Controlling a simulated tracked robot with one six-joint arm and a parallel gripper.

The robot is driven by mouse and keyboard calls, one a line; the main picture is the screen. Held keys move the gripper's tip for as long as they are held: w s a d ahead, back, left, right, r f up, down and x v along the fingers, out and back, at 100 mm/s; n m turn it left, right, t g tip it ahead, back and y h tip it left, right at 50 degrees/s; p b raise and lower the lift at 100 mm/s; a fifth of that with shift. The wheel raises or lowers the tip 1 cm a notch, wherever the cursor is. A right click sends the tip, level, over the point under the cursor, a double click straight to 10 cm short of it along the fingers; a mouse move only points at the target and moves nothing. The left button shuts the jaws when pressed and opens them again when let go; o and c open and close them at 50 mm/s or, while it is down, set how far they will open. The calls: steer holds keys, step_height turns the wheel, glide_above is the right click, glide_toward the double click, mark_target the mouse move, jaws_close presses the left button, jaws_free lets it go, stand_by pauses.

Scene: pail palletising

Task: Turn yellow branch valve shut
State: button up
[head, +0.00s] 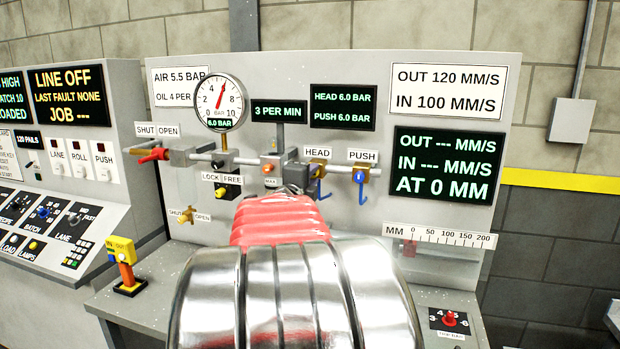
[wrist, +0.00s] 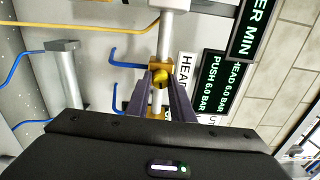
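In the wrist view my gripper (wrist: 160,84) points at the pipe, its two dark fingers apart with a small round yellow knob (wrist: 160,77) between their tips. I cannot tell whether they touch it. The knob sits against a brass block (wrist: 153,63) beside the HEAD label. In the head view, brass valves with blue hooked handles stand under HEAD (head: 317,168) and PUSH (head: 372,173). The dark end of my gripper (head: 296,177) shows just left of the HEAD valve, mostly hidden by my arm. A small yellowish valve (head: 186,215) marked SHUT and OPEN is at lower left.
A red-handled valve (head: 154,155) and a pressure gauge (head: 219,102) are on the pipe to the left. A LOCK/FREE switch (head: 228,191) is below. A yellow line (wrist: 85,25) and blue hooks (wrist: 128,58) run close by the fingers. My arm hides the panel's lower middle.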

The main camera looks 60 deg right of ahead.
steer(key=o, duration=0.4)
steer(key=shift+o, duration=0.2)
steer(key=shift+a, duration=0.1)
steer(key=s+a, duration=0.2)
steer(key=a, duration=1.1)
steer(key=shift+a, duration=0.2)
steer(key=shift+d+f, duration=0.1)
steer(key=shift+f, duration=0.05)
